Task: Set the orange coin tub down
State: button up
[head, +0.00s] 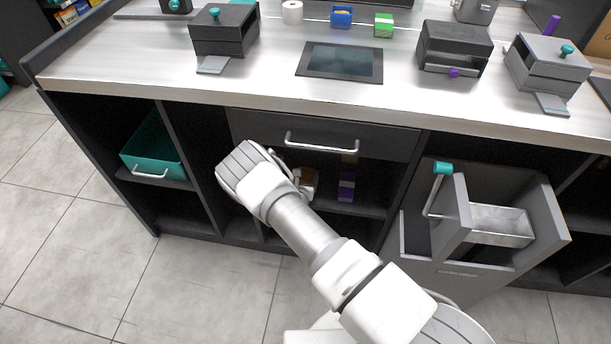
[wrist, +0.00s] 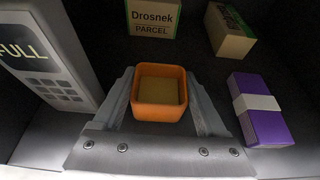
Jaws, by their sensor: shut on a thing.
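The orange coin tub (wrist: 159,113) is between the two fingers of my gripper (wrist: 160,92) in the wrist view, and the gripper is shut on it. The tub is square with rounded corners, upright, with a flat tan surface inside. In the head view my gripper is inside the open shelf under the counter drawer, mostly hidden behind my wrist. A small orange-brown patch of the tub (head: 309,182) shows beside it. I cannot tell whether the tub's base touches the shelf floor.
A purple box with a pale band (wrist: 261,110) lies right of my gripper. A grey keypad unit reading "FULL" (wrist: 45,60) stands left. A Drosnek parcel (wrist: 154,18) and another box (wrist: 229,32) are behind. The drawer (head: 320,135) is above the shelf.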

jog(key=shift+f, duration=0.2)
jog(key=o, duration=1.4)
jog(key=shift+s+r, duration=0.25)
jog(key=shift+r, duration=0.1)
jog(key=p+v, duration=0.3)
jog(key=v, duration=0.8)
jog(key=shift+s+a, duration=0.1)
jog(key=shift+s, duration=0.15)
